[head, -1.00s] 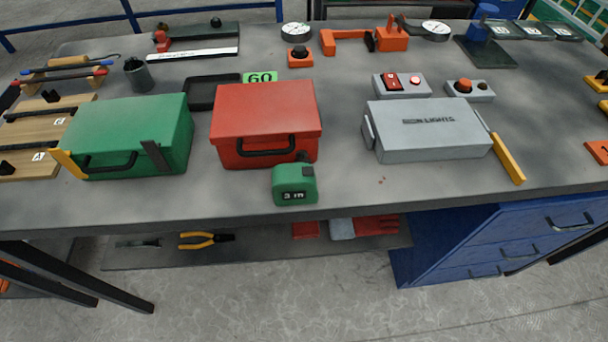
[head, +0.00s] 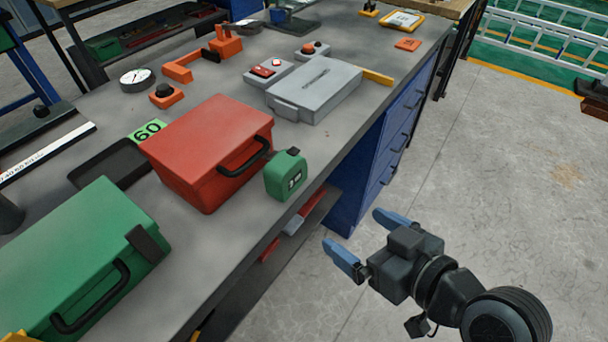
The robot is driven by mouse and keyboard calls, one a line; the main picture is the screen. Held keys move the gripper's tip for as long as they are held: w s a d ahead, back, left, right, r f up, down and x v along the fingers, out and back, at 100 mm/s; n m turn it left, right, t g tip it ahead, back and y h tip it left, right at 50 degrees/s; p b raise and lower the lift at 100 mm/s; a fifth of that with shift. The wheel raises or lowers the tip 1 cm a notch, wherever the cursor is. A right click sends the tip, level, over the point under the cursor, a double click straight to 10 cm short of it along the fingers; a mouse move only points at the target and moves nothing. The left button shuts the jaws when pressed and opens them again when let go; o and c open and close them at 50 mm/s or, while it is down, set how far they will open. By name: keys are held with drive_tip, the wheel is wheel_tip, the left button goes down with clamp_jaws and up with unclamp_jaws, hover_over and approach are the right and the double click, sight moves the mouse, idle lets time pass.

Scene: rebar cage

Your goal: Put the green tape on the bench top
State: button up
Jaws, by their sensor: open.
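The green tape (head: 285,175) is a small green tape measure with a dark label. It stands upright on the grey bench top (head: 225,240), near the front edge and beside the right front corner of the red box. My gripper (head: 358,238) has two blue fingers spread apart with nothing between them. It is off the bench's front side, to the right of and below the tape in the picture, well apart from it.
A red box (head: 207,150) stands right beside the tape. A green box (head: 80,262) is at the lower left, and a grey case (head: 315,90) lies further back. Blue drawers (head: 370,165) are under the bench. The floor (head: 510,190) at the right is clear.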

sight(296, 176)
drive_tip(key=w+a+r+n+g+y, duration=0.1)
drive_tip(key=a+r, duration=0.1)
drive_tip(key=w+a+r+n+y, duration=0.1)
drive_tip(key=w+a+r+n, duration=0.1)
drive_tip(key=w+a+r+n+g+y, duration=0.1)
drive_tip(key=w+a+r, duration=0.1)
drive_tip(key=shift+w+a+n+g+b, duration=0.1)
drive_tip(key=shift+n+g+b, duration=0.2)
drive_tip(key=shift+b, duration=0.05)
drive_tip(key=shift+w+a, duration=0.2)
drive_tip(key=shift+a, duration=0.05)
drive_tip(key=shift+p+x, duration=0.45)
drive_tip(key=shift+x, duration=3.15)
drive_tip(key=shift+r, duration=0.15)
drive_tip(key=shift+c, duration=0.2)
drive_tip(key=c, duration=1.2)
drive_tip(key=shift+c, duration=0.2)
drive_tip(key=shift+r, duration=0.1)
